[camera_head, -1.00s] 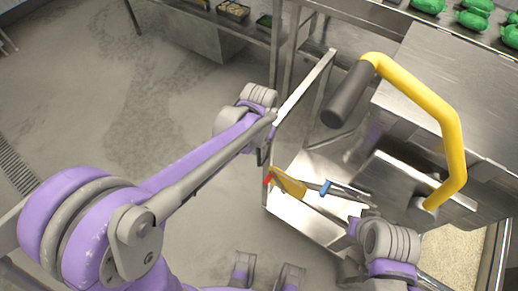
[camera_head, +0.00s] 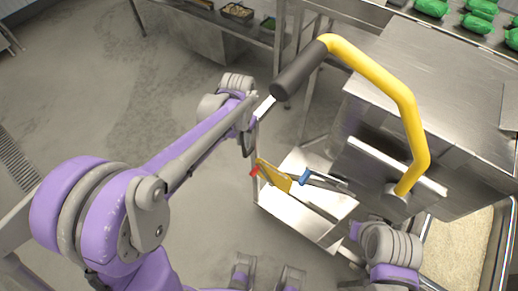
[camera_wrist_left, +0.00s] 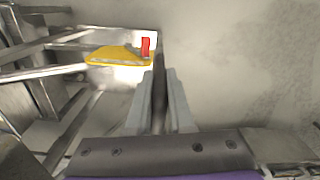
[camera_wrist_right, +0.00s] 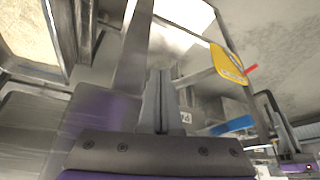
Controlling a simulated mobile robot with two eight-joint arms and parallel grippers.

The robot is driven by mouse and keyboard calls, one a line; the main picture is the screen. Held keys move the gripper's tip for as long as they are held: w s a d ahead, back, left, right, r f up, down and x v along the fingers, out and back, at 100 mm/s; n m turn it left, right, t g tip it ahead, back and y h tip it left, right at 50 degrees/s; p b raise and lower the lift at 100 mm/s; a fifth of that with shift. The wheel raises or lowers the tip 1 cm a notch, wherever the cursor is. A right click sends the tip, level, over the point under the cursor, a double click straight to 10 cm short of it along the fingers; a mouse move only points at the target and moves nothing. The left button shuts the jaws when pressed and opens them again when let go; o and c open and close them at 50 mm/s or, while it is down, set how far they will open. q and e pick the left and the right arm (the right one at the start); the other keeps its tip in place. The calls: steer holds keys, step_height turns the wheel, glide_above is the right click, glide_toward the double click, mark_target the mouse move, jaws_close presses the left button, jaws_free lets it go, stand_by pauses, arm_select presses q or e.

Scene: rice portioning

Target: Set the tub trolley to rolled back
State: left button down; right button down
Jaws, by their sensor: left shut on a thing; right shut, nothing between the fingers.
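What I take to be the tub trolley is a steel frame with a low tray (camera_head: 302,220), in the middle of the head view. In the right wrist view my right gripper (camera_wrist_right: 158,98) is shut and empty, beside steel parts. In the head view its fingers are hidden by my arm.
A yellow curved handle (camera_head: 405,110) with a dark grip rises at the right. A yellow piece (camera_head: 275,177) with a red tip and a blue-handled tool (camera_head: 305,177) are over the tray. Rice (camera_head: 455,248) shows lower right. Floor (camera_head: 90,90) at left is clear.

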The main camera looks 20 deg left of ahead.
arm_select(q)
steer(key=w+a, duration=0.2)
steer(key=a, duration=0.5)
steer(key=w+a, duration=0.3)
steer(key=a, duration=0.5)
steer(key=shift+w, duration=0.15)
arm_select(e)
steer(key=shift+a+f, duration=0.1)
steer(key=shift+a, duration=0.1)
arm_select(q)
steer(key=c, duration=0.8)
jaws_free()
steer(key=shift+a+f, duration=0.1)
steer(key=shift+a, duration=0.1)
arm_select(e)
steer(key=shift+w+a, duration=0.1)
steer(key=shift+a, duration=0.05)
arm_select(q)
steer(key=shift+d, duration=0.15)
step_height(320, 180, up, 11)
steer(key=shift+p, duration=0.3)
arm_select(e)
steer(key=shift+r, duration=0.45)
